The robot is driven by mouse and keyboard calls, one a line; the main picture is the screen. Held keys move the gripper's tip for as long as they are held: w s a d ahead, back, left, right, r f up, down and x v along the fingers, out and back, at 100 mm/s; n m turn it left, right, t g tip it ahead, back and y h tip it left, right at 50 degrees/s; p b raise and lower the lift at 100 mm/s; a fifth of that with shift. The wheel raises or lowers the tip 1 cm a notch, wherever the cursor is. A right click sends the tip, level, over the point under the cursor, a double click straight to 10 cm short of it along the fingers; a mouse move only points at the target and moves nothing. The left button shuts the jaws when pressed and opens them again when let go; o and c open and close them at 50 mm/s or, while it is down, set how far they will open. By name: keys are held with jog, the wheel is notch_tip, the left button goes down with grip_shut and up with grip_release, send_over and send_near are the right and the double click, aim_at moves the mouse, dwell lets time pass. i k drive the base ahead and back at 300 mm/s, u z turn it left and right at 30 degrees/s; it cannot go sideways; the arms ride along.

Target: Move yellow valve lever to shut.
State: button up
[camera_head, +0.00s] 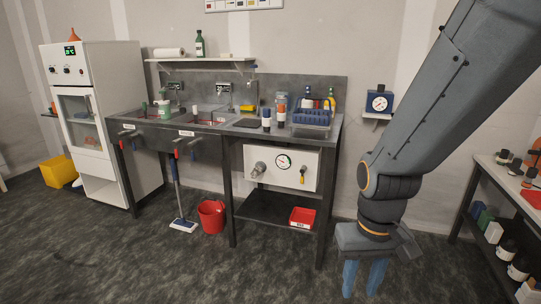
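The yellow valve lever (303,176) is small and sits at the right of a white panel (265,154) under the bench top. It appears to hang roughly downward, but it is too small to tell its exact setting. A round gauge (283,161) is left of it, and a grey knob (258,169) is at the panel's left. My gripper (361,292) points down at the lower right, nearer to me than the panel and apart from the lever. Its two blue fingers are spread with nothing visible between them.
The bench (337,131) holds a blue rack (313,118) and bottles. A red tray (302,217) sits on its lower shelf. A side table (509,183) is right. The floor in front is clear.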

aim_at(303, 170)
jog(key=i, duration=1.55)
jog(key=z, duration=0.1)
